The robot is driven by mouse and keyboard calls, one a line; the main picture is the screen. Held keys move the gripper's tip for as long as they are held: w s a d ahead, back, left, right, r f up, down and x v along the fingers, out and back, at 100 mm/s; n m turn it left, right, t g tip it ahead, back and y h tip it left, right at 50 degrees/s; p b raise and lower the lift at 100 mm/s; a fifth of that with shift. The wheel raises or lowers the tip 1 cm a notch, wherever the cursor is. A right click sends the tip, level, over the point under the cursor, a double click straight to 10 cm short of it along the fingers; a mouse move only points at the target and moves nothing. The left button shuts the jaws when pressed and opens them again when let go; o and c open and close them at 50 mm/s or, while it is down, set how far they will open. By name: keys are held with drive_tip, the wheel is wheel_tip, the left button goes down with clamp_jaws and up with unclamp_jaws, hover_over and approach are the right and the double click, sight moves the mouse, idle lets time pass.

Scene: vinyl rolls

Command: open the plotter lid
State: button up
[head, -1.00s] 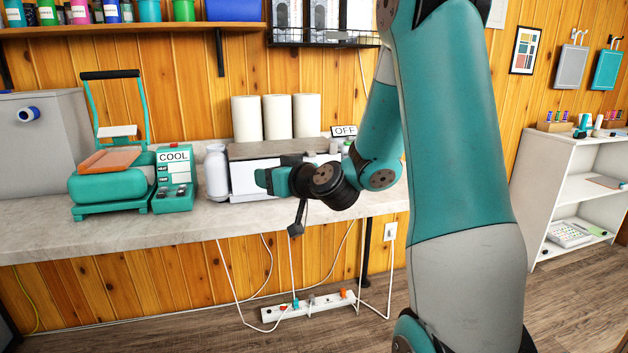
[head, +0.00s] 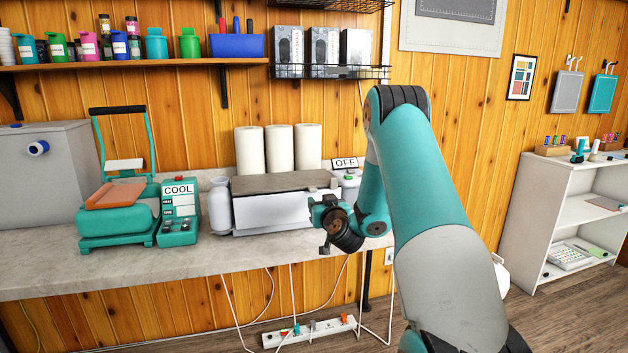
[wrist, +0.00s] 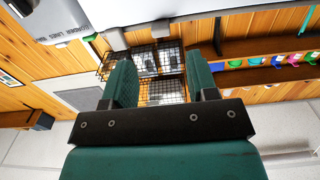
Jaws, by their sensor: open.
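The plotter (head: 262,213) is a white, wide machine on the counter with a flat dark grey lid (head: 275,183) on top. The lid looks down, lying flat. My gripper (head: 318,207) is at the plotter's front right corner, and I cannot tell whether it touches. In the wrist view my gripper (wrist: 161,82) has its two teal fingers wide apart with nothing held between them. A pale grey body with lettering (wrist: 68,18) fills the wrist view's upper left; it may be the plotter. The plotter's right front is partly hidden by my gripper.
White rolls (head: 279,148) stand behind the plotter. A power strip (head: 310,331) lies below the counter.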

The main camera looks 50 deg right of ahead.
sight(313, 192)
drive_tip(key=p+x, duration=0.5)
drive_tip(key=x, duration=0.3)
drive_tip(key=shift+w, duration=0.15)
drive_tip(key=shift+r, duration=0.1)
clamp_jaws()
